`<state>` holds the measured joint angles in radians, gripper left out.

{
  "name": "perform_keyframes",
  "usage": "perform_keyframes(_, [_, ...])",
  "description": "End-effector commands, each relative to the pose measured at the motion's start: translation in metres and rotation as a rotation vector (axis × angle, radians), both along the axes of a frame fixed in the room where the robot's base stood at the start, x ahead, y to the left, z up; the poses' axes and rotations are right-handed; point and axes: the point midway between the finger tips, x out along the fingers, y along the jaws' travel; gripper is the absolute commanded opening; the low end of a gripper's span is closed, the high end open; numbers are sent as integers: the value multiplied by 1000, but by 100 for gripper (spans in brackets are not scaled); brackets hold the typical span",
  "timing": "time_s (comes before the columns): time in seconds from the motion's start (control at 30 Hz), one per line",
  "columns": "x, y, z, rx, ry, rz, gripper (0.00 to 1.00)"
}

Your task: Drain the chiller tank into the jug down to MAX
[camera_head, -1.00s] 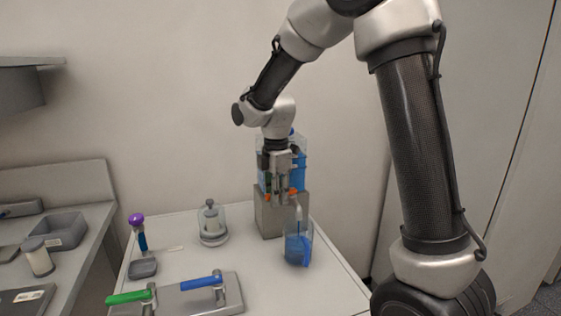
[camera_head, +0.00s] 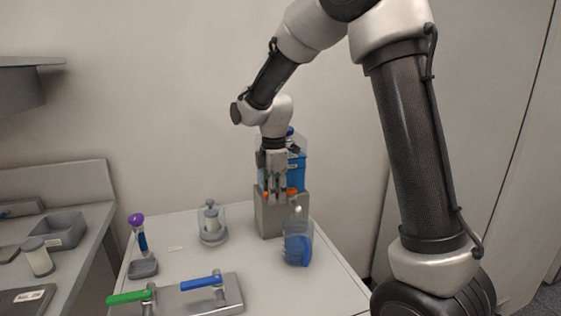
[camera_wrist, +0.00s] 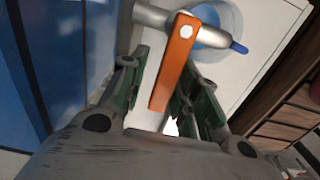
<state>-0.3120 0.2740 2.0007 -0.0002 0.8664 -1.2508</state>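The chiller tank (camera_head: 298,168), holding blue liquid, stands on a grey block (camera_head: 268,220) at the back of the table. Its orange valve lever (camera_wrist: 176,60) shows in the wrist view, bolted on the metal spout (camera_wrist: 152,14). My gripper (camera_head: 277,191) is in front of the tank. In the wrist view its green-padded fingers (camera_wrist: 166,72) are apart, with the lever between them and a gap on the left side. The clear jug (camera_head: 298,247) stands under the spout with blue liquid in it; its MAX mark is not readable. I see no stream now.
A glass jar on a round base (camera_head: 212,228), a purple-capped tube (camera_head: 138,232) and a plate with green and blue handles (camera_head: 205,298) are on the table. A side counter (camera_head: 85,218) is at left. The table's front right is clear.

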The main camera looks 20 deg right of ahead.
Motion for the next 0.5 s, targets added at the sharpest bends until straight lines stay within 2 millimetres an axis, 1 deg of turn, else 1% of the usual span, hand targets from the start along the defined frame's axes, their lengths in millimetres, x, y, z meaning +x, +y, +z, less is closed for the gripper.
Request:
perform_keyframes(0.07, [0,0,2,0,-1,0,31])
perform_keyframes(0.17, [1,0,12,1,-3,0,31])
perform_keyframes(0.5, [3,0,57,1,-3,0,31])
